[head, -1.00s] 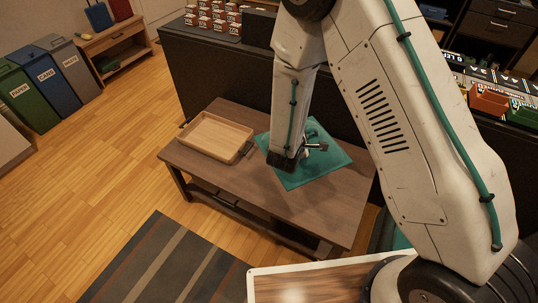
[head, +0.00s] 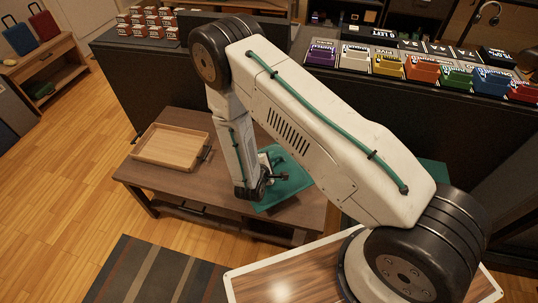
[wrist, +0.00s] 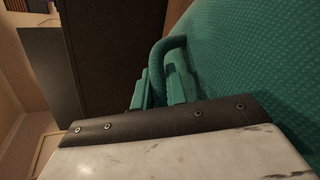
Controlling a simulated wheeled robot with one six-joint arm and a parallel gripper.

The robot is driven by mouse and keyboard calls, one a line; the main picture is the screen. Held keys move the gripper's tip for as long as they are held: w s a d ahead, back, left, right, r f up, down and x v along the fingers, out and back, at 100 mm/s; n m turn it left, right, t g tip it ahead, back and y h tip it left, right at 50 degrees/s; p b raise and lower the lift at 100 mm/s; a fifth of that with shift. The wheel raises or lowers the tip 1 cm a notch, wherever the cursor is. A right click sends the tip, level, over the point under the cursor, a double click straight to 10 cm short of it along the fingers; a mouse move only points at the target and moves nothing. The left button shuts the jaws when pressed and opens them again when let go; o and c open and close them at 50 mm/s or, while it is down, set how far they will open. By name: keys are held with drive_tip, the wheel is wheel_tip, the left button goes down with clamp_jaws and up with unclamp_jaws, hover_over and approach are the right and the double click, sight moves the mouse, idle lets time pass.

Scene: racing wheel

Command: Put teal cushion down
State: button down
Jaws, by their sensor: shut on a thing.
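The teal cushion (head: 292,184) is over the right part of the brown wooden coffee table (head: 312,215) in the head view. My arm hides part of it, and I cannot tell whether it rests on the tabletop or hangs just above. In the wrist view the textured teal cushion (wrist: 255,65) fills the right side, with a teal loop handle (wrist: 157,62) at its edge. My gripper (wrist: 163,88) is shut on this loop, its teal fingers on either side. My gripper also shows small at the cushion's left in the head view (head: 270,178).
A light wooden tray (head: 172,147) sits on the table's left part. A dark counter (head: 115,75) stands behind, with several coloured bins (head: 421,70) on its right and small boxes on its left. A striped rug (head: 150,270) lies in front. Another teal thing (head: 432,172) shows behind my arm.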

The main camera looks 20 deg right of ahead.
sight(273, 149)
drive_tip(key=w, duration=0.1)
drive_tip(key=w+d, duration=0.1)
drive_tip(key=w, duration=0.1)
drive_tip(key=w+d, duration=0.1)
drive_tip(key=shift+w+d+f, duration=0.2)
drive_tip(key=shift+d, duration=0.05)
wheel_tip(273, 149, down, 4)
drive_tip(key=shift+w+r, duration=0.15)
drive_tip(key=shift+r, duration=0.05)
drive_tip(key=c, duration=1.4)
unclamp_jaws()
drive_tip(key=shift+r, duration=0.1)
